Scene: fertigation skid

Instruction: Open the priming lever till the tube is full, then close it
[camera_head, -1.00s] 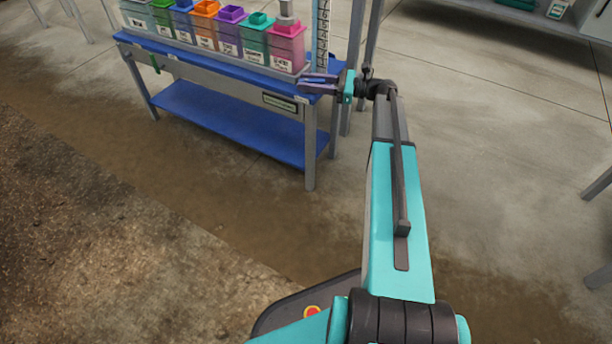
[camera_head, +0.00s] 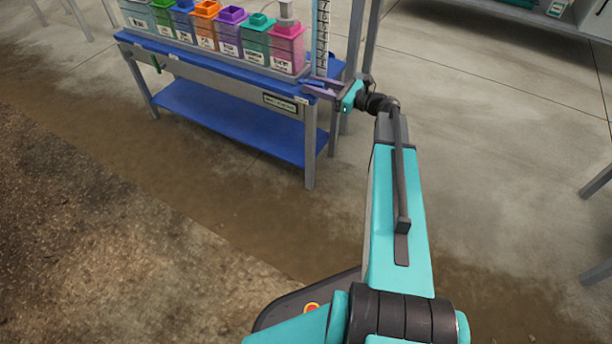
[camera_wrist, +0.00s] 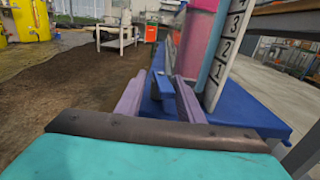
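My gripper (camera_head: 314,87) is at the right front corner of the blue bench (camera_head: 235,122). In the wrist view its two purple fingers (camera_wrist: 158,98) stand apart. A narrow blue bar (camera_wrist: 160,88) shows between them; I cannot tell whether it is the priming lever or whether the fingers touch it. The upright tube (camera_wrist: 210,50) stands just right of the fingers, beside a white scale (camera_wrist: 231,45) with black numbers. The scale also shows in the head view (camera_head: 321,35). The liquid level in the tube cannot be made out.
Several coloured tanks line the bench top, with the pink one (camera_head: 287,52) nearest my gripper. A small green part (camera_head: 155,63) sits on the bench's front edge at left. Grey posts (camera_head: 358,40) rise behind my gripper. The floor in front of the bench is clear.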

